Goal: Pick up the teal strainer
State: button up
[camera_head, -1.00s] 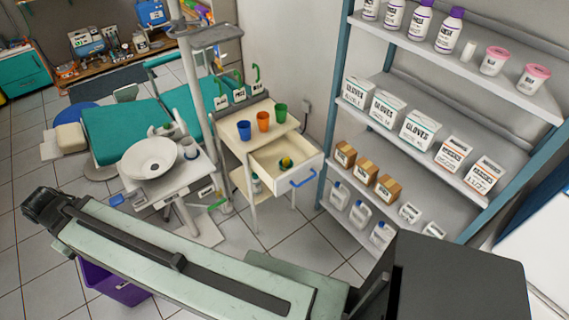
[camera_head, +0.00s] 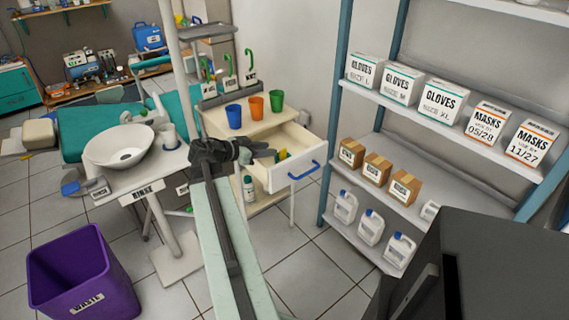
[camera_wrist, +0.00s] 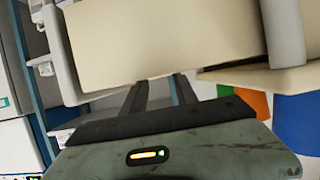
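No strainer shape can be made out clearly. A small yellow and green-teal item (camera_head: 283,155) lies in the open drawer (camera_head: 302,142) of the cream cart in the head view, partly hidden by my gripper. I cannot tell whether it is the strainer. My gripper (camera_head: 264,153) is at the drawer's left side, close to that item. In the wrist view, its two dark fingers (camera_wrist: 162,92) stand apart with a gap between them and nothing visible in it. A cream panel hides their far ends.
Blue (camera_head: 233,116), orange (camera_head: 256,110) and green (camera_head: 276,101) cups stand on the cart top behind the drawer. The drawer has a blue handle (camera_head: 304,170). A shelf rack (camera_head: 420,205) stands right. A white basin (camera_head: 121,147) and purple waste bin (camera_head: 82,270) are left.

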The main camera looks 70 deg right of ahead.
aim_at(281, 150)
jog(key=b+x, duration=0.2)
jog(key=x, duration=0.5)
jog(key=shift+d+f+b, duration=0.2)
jog(key=shift+f+b, duration=0.05)
jog(key=shift+b, duration=0.15)
jog(key=shift+r, duration=0.1)
grip_shut()
